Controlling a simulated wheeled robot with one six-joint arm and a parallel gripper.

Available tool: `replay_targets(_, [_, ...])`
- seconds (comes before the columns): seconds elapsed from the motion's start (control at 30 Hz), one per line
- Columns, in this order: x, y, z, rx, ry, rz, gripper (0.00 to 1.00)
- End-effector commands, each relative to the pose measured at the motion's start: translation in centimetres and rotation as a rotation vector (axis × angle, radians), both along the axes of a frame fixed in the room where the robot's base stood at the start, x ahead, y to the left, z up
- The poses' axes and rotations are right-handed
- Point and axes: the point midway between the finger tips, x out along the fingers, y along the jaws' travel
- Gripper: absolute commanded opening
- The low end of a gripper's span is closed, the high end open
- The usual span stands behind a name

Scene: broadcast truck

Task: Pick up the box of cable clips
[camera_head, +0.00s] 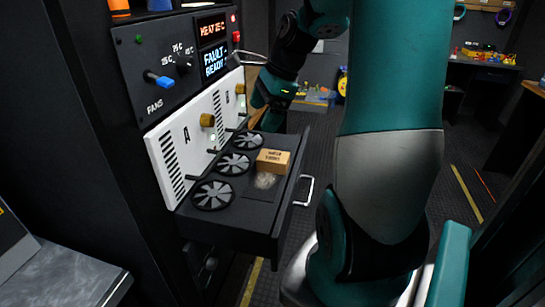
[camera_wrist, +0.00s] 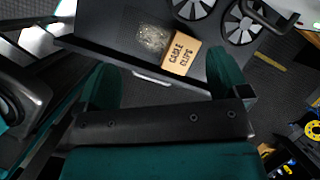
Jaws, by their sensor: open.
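The box of cable clips (camera_head: 273,161) is a small brown carton lying in an open dark drawer (camera_head: 232,230), beside the fans. In the wrist view the box (camera_wrist: 181,54) shows its printed label "CABLE CLIPS". My gripper (camera_wrist: 163,80) is open and empty. In that view its two teal fingers appear at the left and right, with the box beyond them and nearer the right finger. No contact with the box shows. In the head view my arm's end is behind the drawer, and the fingers are hard to make out.
Several round fans (camera_head: 213,194) line the drawer's left side. A clear crumpled bundle (camera_head: 265,181) lies in front of the box. The drawer has a metal handle (camera_head: 304,190). A white panel (camera_head: 187,140) and a control panel (camera_head: 178,62) rise on the left. Floor shows to the right.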

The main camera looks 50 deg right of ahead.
Motion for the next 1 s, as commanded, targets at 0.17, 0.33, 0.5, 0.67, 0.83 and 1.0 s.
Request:
replay_targets(0.17, [-2.5, -6.9, -0.2, 0.101, 0.053, -0.439, 0.94])
replay_targets(0.33, [-3.0, -8.3, -1.3, 0.136, 0.067, -0.561, 0.94])
replay_targets(0.5, [-1.7, -7.7, -4.7, 0.138, 0.070, -0.559, 0.94])
replay_targets(0.67, [-0.5, -7.2, -8.0, 0.137, 0.070, -0.559, 0.94])
replay_targets(0.83, [0.6, -6.7, -10.7, 0.135, 0.068, -0.559, 0.94])
replay_targets(1.0, [0.9, -6.6, -11.8, 0.133, 0.066, -0.559, 0.94])
